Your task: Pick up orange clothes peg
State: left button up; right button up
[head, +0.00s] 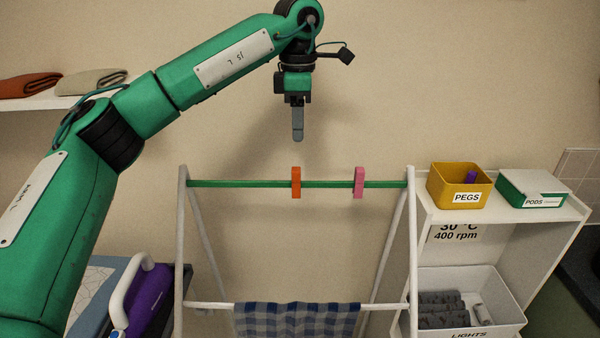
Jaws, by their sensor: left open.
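The orange clothes peg (296,183) is clipped upright on the green rail (330,184) of a white drying rack, left of a pink peg (359,183). My left gripper (298,138) points straight down above the orange peg, with a visible gap between its fingertip and the peg's top. It is open and holds nothing; seen side-on, one finger hides the other. My right gripper is not in view.
A blue checked cloth (297,319) hangs on the rack's lower bar. A yellow PEGS box (439,186) and a PODS box (533,188) stand on a white shelf at right. A purple iron (150,299) is at lower left.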

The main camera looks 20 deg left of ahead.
pick_arm(q)
jog(key=p, duration=0.2)
send_over(296, 168)
notch_tip(296, 168, down, 6)
jog(key=shift+s+d+r, duration=0.1)
jog(key=shift+s+d, duration=0.05)
jog(key=shift+f, duration=0.35)
jog(key=shift+f+p, duration=0.7)
jog(key=shift+f, duration=0.1)
notch_tip(296, 168, down, 3)
jog(key=shift+f+p, duration=0.1)
jog(key=shift+p, duration=0.65)
jog(key=shift+f, duration=0.3)
jog(key=c, duration=0.9)
grip_shut()
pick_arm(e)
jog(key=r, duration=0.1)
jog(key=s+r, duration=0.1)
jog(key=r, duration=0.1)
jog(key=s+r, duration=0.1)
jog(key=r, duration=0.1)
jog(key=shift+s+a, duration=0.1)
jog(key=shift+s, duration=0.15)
pick_arm(q)
jog(key=shift+r, duration=0.1)
